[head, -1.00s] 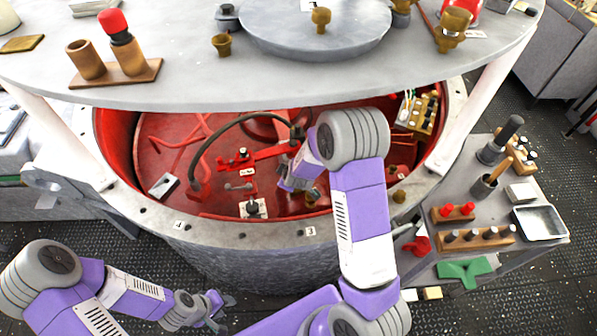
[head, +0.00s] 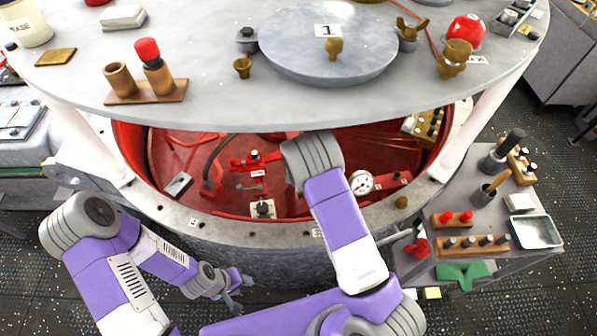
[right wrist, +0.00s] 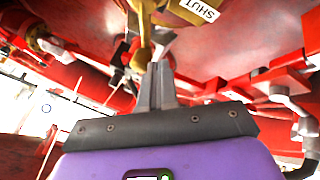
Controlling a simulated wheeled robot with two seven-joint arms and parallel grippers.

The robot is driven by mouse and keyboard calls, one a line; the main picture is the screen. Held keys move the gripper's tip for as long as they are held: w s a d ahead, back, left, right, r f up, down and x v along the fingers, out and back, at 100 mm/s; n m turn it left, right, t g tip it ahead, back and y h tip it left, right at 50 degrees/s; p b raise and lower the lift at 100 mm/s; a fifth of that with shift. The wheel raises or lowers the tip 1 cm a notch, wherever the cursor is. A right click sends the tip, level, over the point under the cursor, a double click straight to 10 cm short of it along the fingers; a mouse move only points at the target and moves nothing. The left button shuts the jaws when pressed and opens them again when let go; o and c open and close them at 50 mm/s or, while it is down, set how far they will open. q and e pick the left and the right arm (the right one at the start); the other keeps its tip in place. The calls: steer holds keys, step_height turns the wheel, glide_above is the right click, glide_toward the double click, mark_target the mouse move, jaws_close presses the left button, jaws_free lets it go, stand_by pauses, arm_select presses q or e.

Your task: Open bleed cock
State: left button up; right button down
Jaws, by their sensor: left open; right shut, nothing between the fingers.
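In the right wrist view a brass fitting with a slim lever (right wrist: 141,58), which looks like the bleed cock, hangs from the top edge. A white tag reading SHUT (right wrist: 198,9) is beside it. My right gripper (right wrist: 157,68) is shut and empty, its fingertips right by the lever's end; I cannot tell whether they touch. In the head view the right gripper and the cock are hidden behind my right arm, which reaches into the red-lined drum (head: 390,150). My left gripper (head: 238,290) is open and empty, outside the drum near its front wall.
A grey upper deck (head: 220,95) on white posts overhangs the drum. Inside are a red lever (head: 257,160), a dark hose and a white-faced gauge (head: 361,183). Red pipes crowd the right wrist view. A side table (head: 490,215) with tools stands right.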

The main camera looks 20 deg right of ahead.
arm_select(q)
steer(key=shift+f, duration=0.1)
arm_select(e)
steer(key=shift+w+d, duration=0.2)
stand_by(0.4)
steer(key=shift+r, duration=0.1)
